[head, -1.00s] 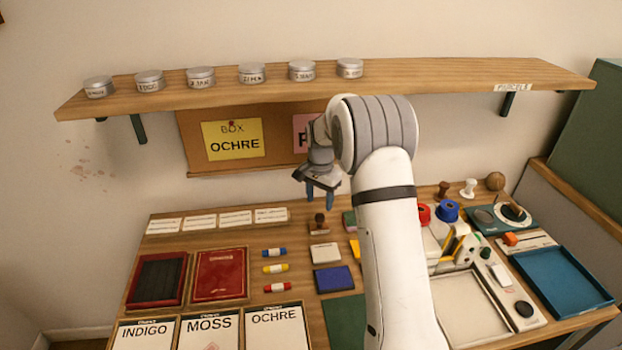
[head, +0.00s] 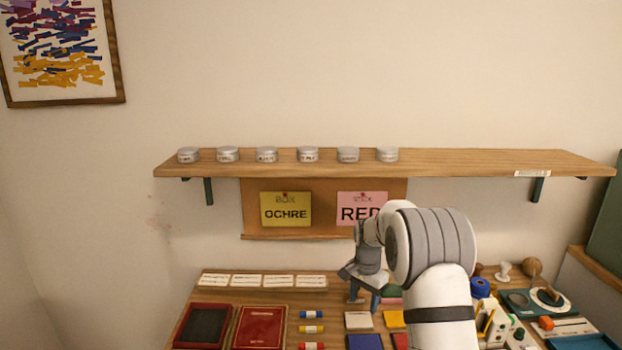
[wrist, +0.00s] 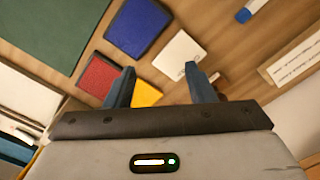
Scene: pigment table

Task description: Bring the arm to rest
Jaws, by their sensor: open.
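My gripper (head: 364,297) hangs over the back middle of the wooden table, below the corkboard, pointing down. In the wrist view its two blue fingers (wrist: 156,88) stand apart with nothing between them. Below and beyond them lie a blue pad (wrist: 138,24), a red pad (wrist: 99,77), a yellow pad (wrist: 146,93) and a white pad (wrist: 180,54). My gripper appears clear of them. In the head view my arm hides part of the table and of the pink RED card (head: 357,206).
A wooden shelf (head: 450,162) with several round tins runs along the wall above. The corkboard (head: 324,215) also carries a yellow OCHRE card (head: 285,209). Red boxes (head: 260,328) lie at left. Stamps, tape and a blue tray (head: 583,342) crowd the right.

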